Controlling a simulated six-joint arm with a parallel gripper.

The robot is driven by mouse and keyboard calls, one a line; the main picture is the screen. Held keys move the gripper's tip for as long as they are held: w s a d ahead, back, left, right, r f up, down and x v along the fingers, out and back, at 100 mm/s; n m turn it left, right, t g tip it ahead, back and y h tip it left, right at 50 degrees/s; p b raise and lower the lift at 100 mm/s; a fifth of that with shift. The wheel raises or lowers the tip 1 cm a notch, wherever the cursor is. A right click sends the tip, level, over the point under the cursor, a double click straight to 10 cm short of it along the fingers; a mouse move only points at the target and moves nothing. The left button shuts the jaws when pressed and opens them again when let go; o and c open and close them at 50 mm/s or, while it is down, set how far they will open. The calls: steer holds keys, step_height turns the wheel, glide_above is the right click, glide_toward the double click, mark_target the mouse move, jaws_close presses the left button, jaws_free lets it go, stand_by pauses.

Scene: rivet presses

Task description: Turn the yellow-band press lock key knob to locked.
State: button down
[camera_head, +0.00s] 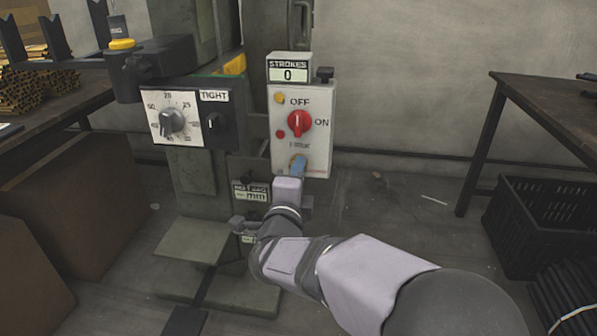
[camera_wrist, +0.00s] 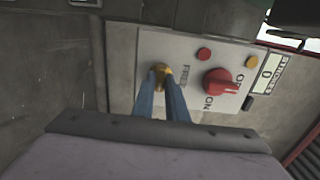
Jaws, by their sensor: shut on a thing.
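The lock key knob is a small brass-coloured knob (camera_wrist: 161,70) low on the light grey control panel (camera_head: 316,150). My gripper (camera_wrist: 161,84) has its two blue fingers shut on this knob, one on each side. In the head view my gripper (camera_head: 298,166) reaches up to the panel's lower edge and mostly hides the knob. Lettering beside the knob in the wrist view seems to read FREE. The knob's exact angle is hard to tell behind the fingers. The press (camera_head: 198,190) is a tall green-grey machine with a yellow patch (camera_head: 235,66).
A red OFF/ON knob (camera_head: 299,123) sits just above on the same panel, with a red lamp (camera_head: 280,134) and a yellow lamp (camera_head: 279,97). A strokes counter (camera_head: 289,73) is on top. A dial box (camera_head: 172,121) stands left. A table (camera_head: 550,100) and black crate (camera_head: 545,220) are right.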

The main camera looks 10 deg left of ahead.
steer(key=c, duration=1.8)
jaws_free()
steer(key=shift+o, duration=0.2)
steer(key=s+p, duration=0.2)
steer(key=s, duration=0.5)
steer(key=shift+s, duration=0.2)
